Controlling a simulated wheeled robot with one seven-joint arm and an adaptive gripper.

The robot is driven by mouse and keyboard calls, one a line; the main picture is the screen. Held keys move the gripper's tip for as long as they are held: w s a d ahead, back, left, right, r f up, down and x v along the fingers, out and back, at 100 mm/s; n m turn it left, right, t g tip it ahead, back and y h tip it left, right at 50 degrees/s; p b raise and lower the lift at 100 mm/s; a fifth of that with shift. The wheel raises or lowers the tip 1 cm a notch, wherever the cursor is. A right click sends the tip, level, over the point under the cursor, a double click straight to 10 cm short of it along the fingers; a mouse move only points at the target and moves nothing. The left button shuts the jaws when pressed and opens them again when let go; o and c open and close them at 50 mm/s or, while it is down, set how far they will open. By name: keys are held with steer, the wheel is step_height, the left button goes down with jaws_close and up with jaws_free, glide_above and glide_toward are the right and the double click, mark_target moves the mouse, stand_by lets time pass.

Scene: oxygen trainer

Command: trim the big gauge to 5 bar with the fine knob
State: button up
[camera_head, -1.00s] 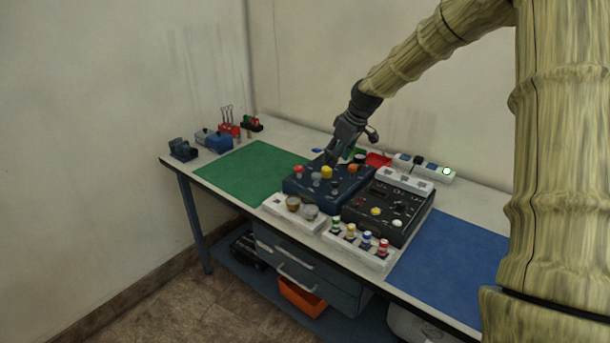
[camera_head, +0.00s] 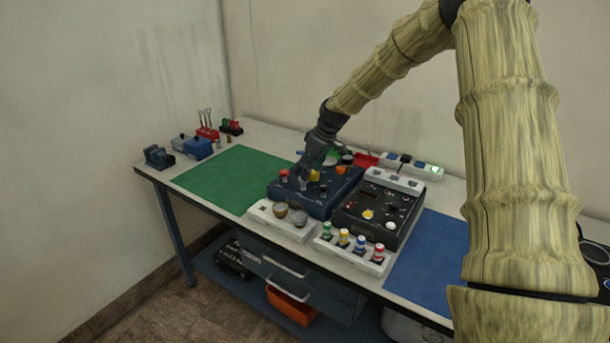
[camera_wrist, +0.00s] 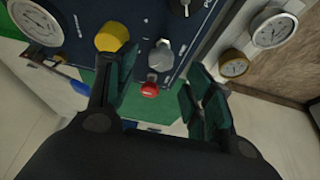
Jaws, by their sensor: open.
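My gripper (camera_head: 305,178) is low over the left part of the dark blue panel (camera_head: 322,205). In the wrist view its fingers (camera_wrist: 162,66) are apart, with a grey knob (camera_wrist: 160,56) showing between them; contact cannot be told. A red knob (camera_wrist: 149,90) is just below it and a yellow knob (camera_wrist: 112,37) beside the left finger. A large white-faced gauge (camera_wrist: 35,22) is at upper left. Another white gauge (camera_wrist: 272,28) and a small brass gauge (camera_wrist: 233,63) are at right. Needle readings and knob labels are too small to read.
A black panel (camera_head: 372,212) stands right of the blue one. A white block with coloured-top pieces (camera_head: 352,255) is in front. The green mat (camera_head: 222,180) and blue mat (camera_head: 430,268) are bare. A red tray (camera_head: 364,160) lies behind.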

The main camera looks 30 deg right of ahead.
steer(key=shift+p+x, duration=0.4)
steer(key=shift+x, duration=1.7)
steer(key=shift+a, duration=0.1)
steer(key=shift+c, duration=0.2)
steer(key=c, duration=1)
